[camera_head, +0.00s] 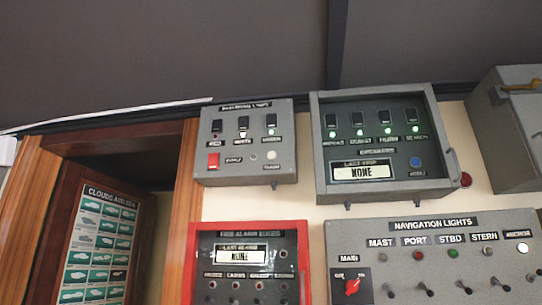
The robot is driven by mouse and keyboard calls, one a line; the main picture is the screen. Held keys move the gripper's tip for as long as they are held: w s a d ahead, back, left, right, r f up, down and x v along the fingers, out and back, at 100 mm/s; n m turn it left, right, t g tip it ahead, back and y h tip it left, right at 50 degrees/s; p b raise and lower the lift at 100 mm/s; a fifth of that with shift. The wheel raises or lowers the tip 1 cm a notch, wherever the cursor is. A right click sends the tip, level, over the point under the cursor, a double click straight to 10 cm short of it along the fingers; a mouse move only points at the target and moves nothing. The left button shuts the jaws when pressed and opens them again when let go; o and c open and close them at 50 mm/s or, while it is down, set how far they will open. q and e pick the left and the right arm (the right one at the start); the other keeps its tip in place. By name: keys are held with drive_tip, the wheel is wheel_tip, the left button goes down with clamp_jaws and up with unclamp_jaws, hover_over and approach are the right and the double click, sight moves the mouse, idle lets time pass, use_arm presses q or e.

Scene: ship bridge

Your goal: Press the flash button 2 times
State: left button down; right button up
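A small grey panel (246,183) is on the wall above the red box. It has three black rocker switches in a row (243,122), with small lights below them. The labels are too small to read surely, so I cannot tell which control is the flash button. Neither of my grippers is in view, and nothing covers the panel.
A grey breaker box (452,150) with green lights and a blue button (416,161) is to the right. Below are a red-framed alarm box (194,260) and the navigation lights panel (465,240) with toggle levers sticking out. A wooden doorway (184,200) is at left.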

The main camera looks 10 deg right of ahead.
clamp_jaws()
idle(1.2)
